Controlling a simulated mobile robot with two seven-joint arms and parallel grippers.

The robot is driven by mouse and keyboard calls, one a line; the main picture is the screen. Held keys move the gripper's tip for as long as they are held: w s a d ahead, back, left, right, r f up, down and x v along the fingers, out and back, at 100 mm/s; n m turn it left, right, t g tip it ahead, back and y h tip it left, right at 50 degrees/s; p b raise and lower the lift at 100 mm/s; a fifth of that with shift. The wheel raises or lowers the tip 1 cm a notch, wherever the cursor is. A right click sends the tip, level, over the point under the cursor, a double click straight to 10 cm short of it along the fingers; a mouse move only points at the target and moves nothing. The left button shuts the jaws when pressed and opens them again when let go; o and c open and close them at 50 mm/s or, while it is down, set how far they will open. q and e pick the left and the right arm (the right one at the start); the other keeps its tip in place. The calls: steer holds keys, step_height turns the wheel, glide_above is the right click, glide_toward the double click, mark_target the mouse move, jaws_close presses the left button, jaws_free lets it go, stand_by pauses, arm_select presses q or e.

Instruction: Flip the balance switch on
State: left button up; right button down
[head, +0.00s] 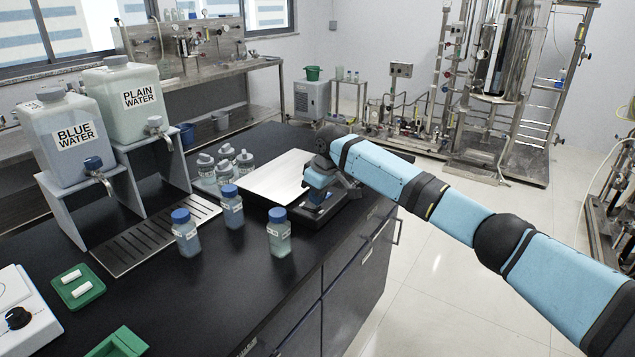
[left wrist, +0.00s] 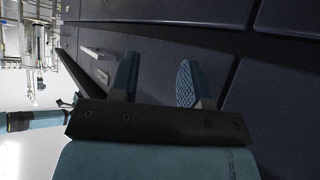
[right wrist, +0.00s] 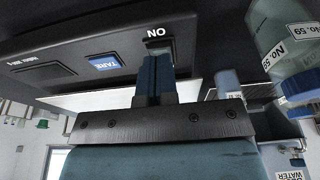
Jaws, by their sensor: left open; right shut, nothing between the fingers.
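The balance has a wide pale pan (head: 272,178) and a dark body at the bench's right edge. In the right wrist view its dark front panel (right wrist: 105,38) carries a blue TARE button (right wrist: 105,62) and a dark switch (right wrist: 160,46) beside the ON label, which appears upside down. My right gripper (head: 318,198) is over the panel; its shut, empty fingertips (right wrist: 156,60) are at the switch and partly hide it. I cannot tell whether they touch it or which way it is tilted. My left gripper (left wrist: 157,78) is open and empty, facing dark cabinet fronts.
Blue-capped bottles (head: 279,236) stand just left of the balance, and one is close to my right gripper in its wrist view (right wrist: 285,45). Several clear-stoppered bottles (head: 226,165) stand behind. Two water containers (head: 72,140) stand at left above a drip tray (head: 150,240).

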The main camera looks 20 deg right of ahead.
steer(key=shift+f, duration=0.5)
steer(key=shift+s, duration=0.1)
steer(key=shift+f+p, duration=0.2)
steer(key=shift+p, duration=0.35)
steer(key=shift+w+a+r, duration=0.25)
steer(key=shift+w+r, duration=0.05)
arm_select(q)
steer(key=shift+r+p, duration=0.35)
steer(key=shift+r, duration=0.55)
arm_select(e)
steer(key=shift+w+a, duration=0.15)
steer(key=shift+w, duration=0.1)
arm_select(q)
steer(key=shift+f, duration=0.15)
